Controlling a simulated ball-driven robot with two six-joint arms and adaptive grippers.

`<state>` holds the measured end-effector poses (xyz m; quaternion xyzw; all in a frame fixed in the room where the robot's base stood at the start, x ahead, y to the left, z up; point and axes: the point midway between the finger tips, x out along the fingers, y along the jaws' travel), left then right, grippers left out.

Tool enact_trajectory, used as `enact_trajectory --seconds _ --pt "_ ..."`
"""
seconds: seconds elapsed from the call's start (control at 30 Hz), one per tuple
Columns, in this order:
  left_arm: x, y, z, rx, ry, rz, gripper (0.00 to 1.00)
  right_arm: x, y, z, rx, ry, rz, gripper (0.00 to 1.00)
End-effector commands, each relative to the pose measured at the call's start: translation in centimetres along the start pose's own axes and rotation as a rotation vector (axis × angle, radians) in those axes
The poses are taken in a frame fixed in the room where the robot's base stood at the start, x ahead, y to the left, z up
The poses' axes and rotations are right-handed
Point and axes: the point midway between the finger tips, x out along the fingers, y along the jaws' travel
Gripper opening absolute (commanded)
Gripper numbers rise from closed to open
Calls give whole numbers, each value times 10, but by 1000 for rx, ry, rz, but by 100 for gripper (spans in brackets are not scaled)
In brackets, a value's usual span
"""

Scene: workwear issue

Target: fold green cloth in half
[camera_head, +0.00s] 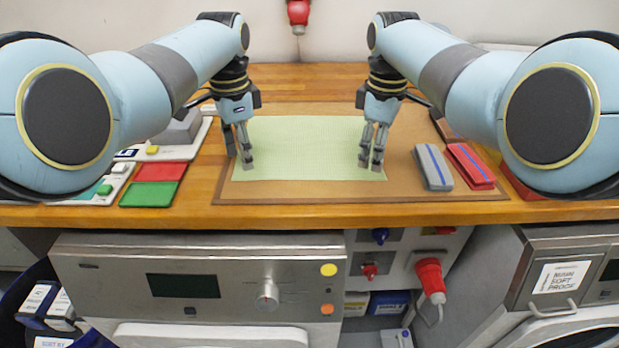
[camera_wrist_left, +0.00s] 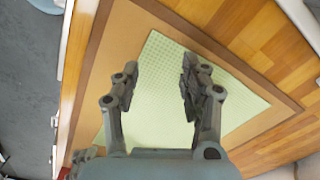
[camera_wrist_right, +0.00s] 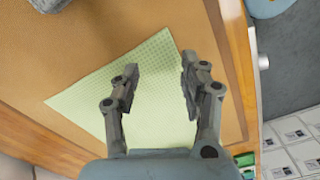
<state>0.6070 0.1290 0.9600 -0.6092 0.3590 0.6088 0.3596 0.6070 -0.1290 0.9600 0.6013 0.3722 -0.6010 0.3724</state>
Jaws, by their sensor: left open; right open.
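The green cloth (camera_head: 305,150) lies flat and spread out on a brown mat (camera_head: 300,191) on the wooden table. My left gripper (camera_head: 243,160) is open and points down at the cloth's left side, near its front left part. My right gripper (camera_head: 371,160) is open and points down at the cloth's right side, near its front right part. The cloth also shows between the open fingers in the left wrist view (camera_wrist_left: 158,85) and the right wrist view (camera_wrist_right: 152,90). No cloth is seen pinched. Whether the fingertips touch it I cannot tell.
Right of the cloth lie a grey-blue folded item (camera_head: 433,167) and a red-blue one (camera_head: 470,166). On the left are a red and green pad (camera_head: 153,184) and a panel with buttons (camera_head: 107,184). The table's front edge (camera_head: 330,213) is close. The mat's front strip is clear.

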Motion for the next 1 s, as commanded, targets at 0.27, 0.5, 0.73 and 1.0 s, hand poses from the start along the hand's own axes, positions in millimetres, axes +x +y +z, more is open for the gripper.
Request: enact_trajectory --seconds 0.27,0.5,0.73,1.0 --pt "25 0 0 -1 0 1 44 25 0 0 -1 0 0 44" --pt "28 0 0 -1 1 0 44 28 0 0 0 1 1 44" --pt "32 0 0 -1 1 0 44 31 0 0 0 0 1 44" --pt "31 0 0 -1 0 1 26 31 0 0 0 0 0 26"
